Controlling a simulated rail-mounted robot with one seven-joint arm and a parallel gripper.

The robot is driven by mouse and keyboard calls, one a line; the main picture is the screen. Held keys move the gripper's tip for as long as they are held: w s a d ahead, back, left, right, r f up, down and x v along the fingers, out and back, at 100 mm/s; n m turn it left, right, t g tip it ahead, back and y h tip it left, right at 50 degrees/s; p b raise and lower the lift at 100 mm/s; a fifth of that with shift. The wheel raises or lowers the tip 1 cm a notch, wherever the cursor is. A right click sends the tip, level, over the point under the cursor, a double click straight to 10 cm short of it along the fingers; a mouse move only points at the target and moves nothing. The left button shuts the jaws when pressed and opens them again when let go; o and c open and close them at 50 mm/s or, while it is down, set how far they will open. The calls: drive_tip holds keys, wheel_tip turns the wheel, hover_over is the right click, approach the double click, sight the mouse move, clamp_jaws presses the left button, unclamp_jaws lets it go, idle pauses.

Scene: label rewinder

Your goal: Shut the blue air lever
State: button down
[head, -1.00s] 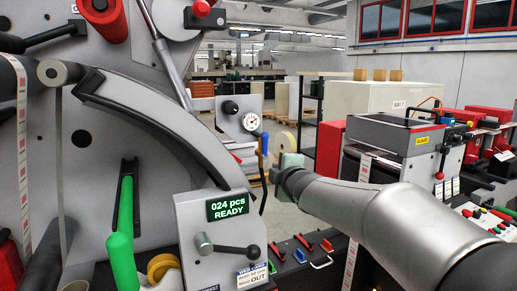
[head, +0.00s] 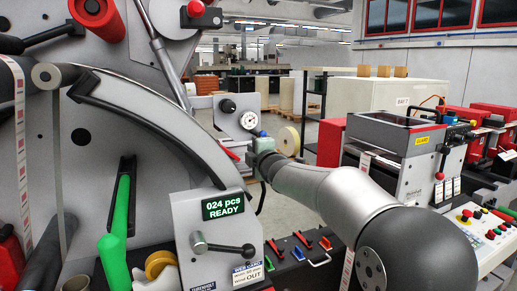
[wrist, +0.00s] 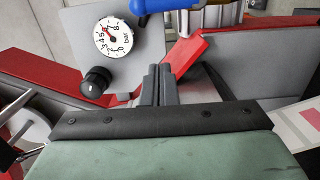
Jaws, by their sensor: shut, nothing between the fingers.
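The blue air lever (wrist: 165,4) shows at the top edge of the wrist view, partly cut off. It lies roughly level across the picture, beside a metal valve fitting (wrist: 212,16). My gripper (wrist: 158,78) is shut and empty, with its fingertips below the lever in that picture. A gap shows between fingertips and lever. In the head view my gripper (head: 250,157) is at the right edge of the grey machine, below the pressure gauge (head: 250,121).
The gauge (wrist: 113,38) and a black knob (wrist: 96,80) sit left of my fingers in the wrist view. A red part (wrist: 185,58) lies close behind the fingertips. The display box (head: 222,208) with a black-handled lever (head: 230,248) stands at lower left in the head view.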

drive_tip(key=w+p, duration=0.1)
drive_tip(key=w, duration=0.2)
drive_tip(key=w+d+p, duration=0.1)
drive_tip(key=w+p, duration=0.1)
drive_tip(key=shift+w+d, duration=0.2)
drive_tip(key=shift+w, duration=0.2)
drive_tip(key=shift+a, duration=0.15)
